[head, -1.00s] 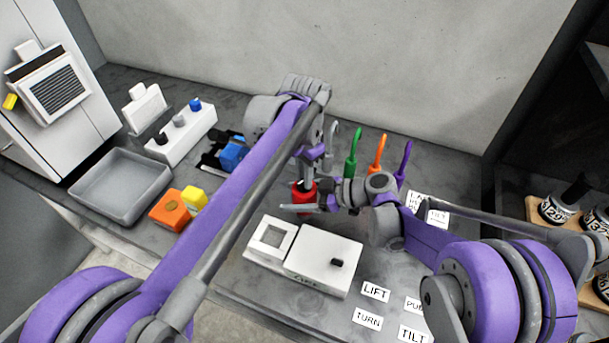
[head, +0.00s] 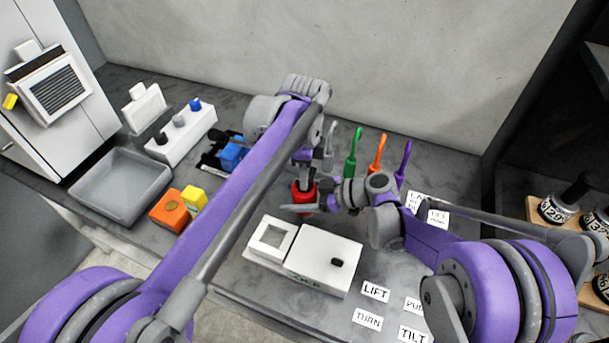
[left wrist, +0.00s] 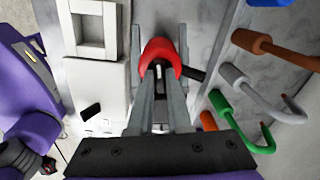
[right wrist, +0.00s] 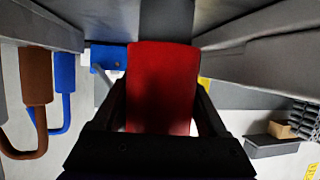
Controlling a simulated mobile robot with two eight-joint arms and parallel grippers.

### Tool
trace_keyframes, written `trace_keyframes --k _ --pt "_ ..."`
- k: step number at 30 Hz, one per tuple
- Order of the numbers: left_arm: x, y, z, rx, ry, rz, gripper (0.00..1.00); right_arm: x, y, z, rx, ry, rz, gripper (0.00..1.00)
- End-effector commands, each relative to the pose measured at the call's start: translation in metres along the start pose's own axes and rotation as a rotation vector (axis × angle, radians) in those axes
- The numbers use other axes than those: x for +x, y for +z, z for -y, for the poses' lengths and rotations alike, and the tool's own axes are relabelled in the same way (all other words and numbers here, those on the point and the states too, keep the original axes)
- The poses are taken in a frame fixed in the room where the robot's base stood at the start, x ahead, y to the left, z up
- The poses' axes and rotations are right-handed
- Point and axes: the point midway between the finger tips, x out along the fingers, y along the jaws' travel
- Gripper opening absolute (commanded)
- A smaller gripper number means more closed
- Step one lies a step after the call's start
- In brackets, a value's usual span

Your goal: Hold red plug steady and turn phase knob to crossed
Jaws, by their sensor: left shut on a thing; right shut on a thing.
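The red plug (head: 304,204) stands on the dark table behind a white box; it also shows in the left wrist view (left wrist: 158,46). My right gripper (head: 312,203) comes in from the right with its fingers around the plug, which fills the gap in the right wrist view (right wrist: 162,88). My left gripper (head: 305,182) reaches down from above, its fingertips (left wrist: 160,72) shut at the plug's open top. They grip a small part there, apparently the phase knob; it is mostly hidden, so its setting cannot be read.
The white box (head: 325,262) with a black knob stands in front. Green (head: 352,155), orange (head: 377,156) and purple (head: 403,164) hooks stand behind. A grey tray (head: 120,190), orange block (head: 170,211) and yellow block (head: 194,199) are at the left.

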Motion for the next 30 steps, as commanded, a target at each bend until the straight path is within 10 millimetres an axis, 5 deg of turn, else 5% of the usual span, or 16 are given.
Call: trace_keyframes --k 12,28,29,30 --pt "-0.0001 0.0003 -0.0002 0.184 0.001 0.001 0.0 -0.0002 -0.0001 -0.0004 0.001 0.001 0.0 0.04" --pt "-0.0001 0.0004 -0.0002 0.208 0.001 0.001 0.0 -0.0002 -0.0001 -0.0004 0.001 0.001 0.0 0.04" --pt "-0.0001 0.0004 -0.0002 0.208 0.001 0.001 0.18 -0.0002 -0.0001 -0.0004 0.001 0.001 0.0 0.04" --pt "-0.0001 0.0004 -0.0002 0.208 0.001 0.001 0.26 -0.0002 -0.0001 -0.0004 0.001 0.001 0.0 0.04"
